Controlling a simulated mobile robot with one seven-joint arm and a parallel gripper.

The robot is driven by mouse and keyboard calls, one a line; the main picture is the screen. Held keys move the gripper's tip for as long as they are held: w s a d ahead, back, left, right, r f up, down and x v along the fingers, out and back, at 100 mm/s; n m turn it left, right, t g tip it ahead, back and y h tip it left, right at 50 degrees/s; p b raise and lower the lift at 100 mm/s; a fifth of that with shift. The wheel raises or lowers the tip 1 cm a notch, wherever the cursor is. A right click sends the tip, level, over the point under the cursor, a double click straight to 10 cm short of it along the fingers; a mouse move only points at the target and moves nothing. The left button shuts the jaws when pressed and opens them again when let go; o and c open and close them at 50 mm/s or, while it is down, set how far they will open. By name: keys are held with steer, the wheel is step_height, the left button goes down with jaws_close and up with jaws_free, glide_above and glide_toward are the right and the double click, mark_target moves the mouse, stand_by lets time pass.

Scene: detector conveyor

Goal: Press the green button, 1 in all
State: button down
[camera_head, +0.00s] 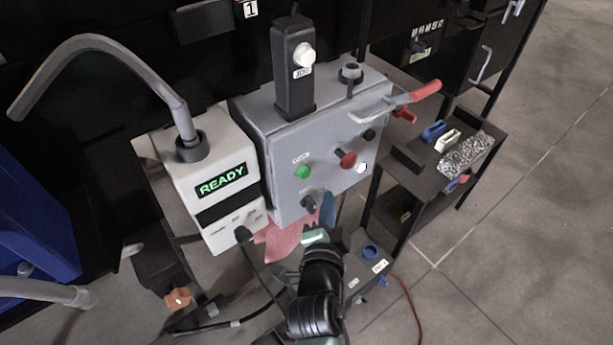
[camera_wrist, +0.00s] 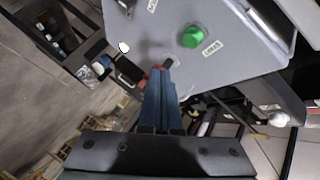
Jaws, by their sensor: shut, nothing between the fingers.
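The green button (camera_head: 303,171) is a small round button on the front of the grey control box (camera_head: 285,135). In the wrist view the green button (camera_wrist: 193,37) shows clear and uncovered, with a label beside it. My gripper (camera_head: 327,205) is in front of the lower part of the box, below and to the right of the green button. In the wrist view the blue fingers of my gripper (camera_wrist: 165,72) are together and empty. Their tips are below and left of the button in that picture, apart from it. The distance to the panel is hard to tell.
A red knob (camera_head: 347,159) and a black knob (camera_head: 308,202) share the panel. A lever with a red grip (camera_head: 424,92) sticks out at the right. A white box reading READY (camera_head: 222,181) stands at the left. A dark shelf (camera_head: 407,160) stands at the right.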

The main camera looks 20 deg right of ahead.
mark_target(305, 173)
steer(key=shift+w+a+b, duration=0.25)
steer(key=shift+w+b, duration=0.15)
steer(key=shift+w, duration=0.3)
steer(key=shift+w+a+b, duration=0.25)
steer(key=shift+w+b, duration=0.2)
steer(key=shift+w, duration=0.3)
steer(key=shift+w+a+b, duration=0.25)
steer(key=shift+w+b, duration=0.15)
steer(key=shift+w, duration=0.3)
steer(key=shift+w, duration=0.1)
stand_by(0.3)
steer(key=shift+w+a+b, duration=0.15)
steer(key=shift+w+b, duration=0.15)
steer(key=shift+b, duration=0.2)
